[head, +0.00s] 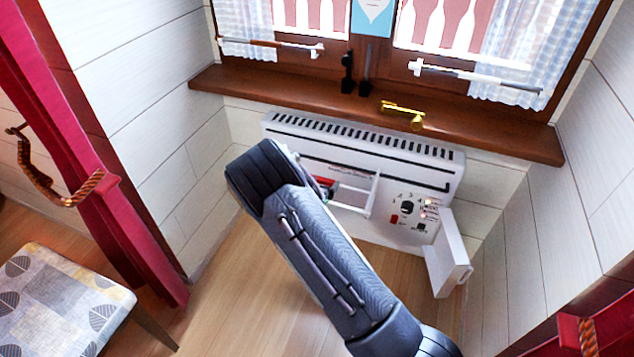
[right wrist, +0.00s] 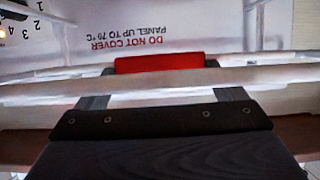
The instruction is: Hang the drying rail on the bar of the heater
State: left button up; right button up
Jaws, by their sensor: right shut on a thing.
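The white heater (head: 360,140) is on the wall under the window sill, with a slotted top. The drying rail (head: 372,195) is a white frame of thin rods, held in front of the heater panel. Its rods also cross the right wrist view (right wrist: 260,78), with a red grip (right wrist: 160,62). My right gripper (right wrist: 160,92) is shut on the rail at this grip. I cannot tell whether the rail touches the bar. My left gripper is out of view.
A white flap (head: 447,252) stands open at the heater's right end, beside the control knob (head: 407,207). A cushioned bench (head: 60,300) stands at lower left.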

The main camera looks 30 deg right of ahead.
jog(key=o, duration=0.9)
jog(key=shift+o, duration=0.2)
